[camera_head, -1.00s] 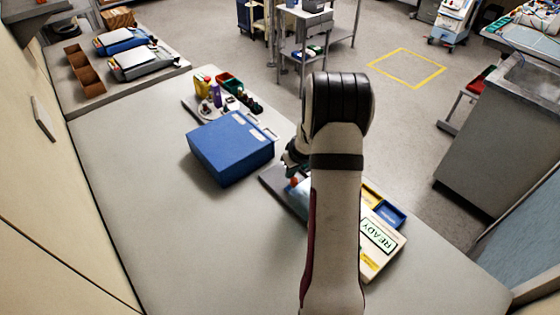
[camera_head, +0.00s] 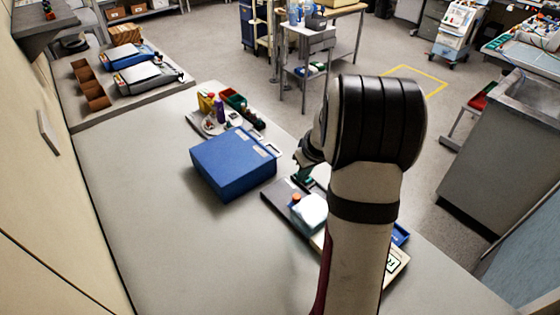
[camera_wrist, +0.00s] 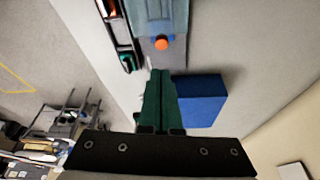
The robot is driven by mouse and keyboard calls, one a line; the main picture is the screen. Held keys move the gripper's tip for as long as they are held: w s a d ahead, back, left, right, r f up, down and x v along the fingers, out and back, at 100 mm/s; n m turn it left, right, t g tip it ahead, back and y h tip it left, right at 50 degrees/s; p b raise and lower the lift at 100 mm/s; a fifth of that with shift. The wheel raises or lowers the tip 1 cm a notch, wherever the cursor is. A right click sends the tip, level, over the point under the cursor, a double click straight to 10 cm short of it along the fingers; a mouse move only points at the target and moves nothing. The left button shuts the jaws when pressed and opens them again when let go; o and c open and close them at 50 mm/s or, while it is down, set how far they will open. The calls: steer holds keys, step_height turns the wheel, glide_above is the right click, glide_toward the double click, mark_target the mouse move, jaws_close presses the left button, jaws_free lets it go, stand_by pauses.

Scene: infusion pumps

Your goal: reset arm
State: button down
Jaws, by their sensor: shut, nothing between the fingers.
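My gripper (camera_head: 304,174) is shut and empty, with green fingers, above the workbench near the far end of a dark tray. In the wrist view its fingers (camera_wrist: 161,76) lie together, pointing toward an infusion pump. The pump (camera_head: 311,212), pale blue-white with an orange knob (camera_head: 295,198), rests on the tray, apart from my gripper. It also shows at the top of the wrist view (camera_wrist: 155,15). My arm hides part of the tray area and most of the READY sign (camera_head: 392,264).
A large blue box (camera_head: 230,162) stands left of my gripper. Beyond it is a tray of small coloured items (camera_head: 225,115). Two more pumps (camera_head: 145,76) lie at the back left beside brown bins (camera_head: 90,85). The left and front bench surface (camera_head: 190,255) is clear.

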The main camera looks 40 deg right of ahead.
steer(key=s+a+r+g+y, duration=0.1)
steer(key=s+a+r, duration=0.15)
steer(key=a, duration=0.55)
steer(key=s+a+r+m+y, duration=0.1)
steer(key=s+a+r, duration=0.15)
steer(key=a, duration=0.45)
steer(key=s+a+r+g, duration=0.1)
steer(key=s+a+r, duration=0.15)
steer(key=a, duration=0.55)
steer(key=s+a+m+g, duration=0.2)
steer(key=s+a, duration=0.7)
steer(key=s, duration=0.5)
steer(key=shift+y, duration=0.3)
steer(key=shift+w, duration=0.1)
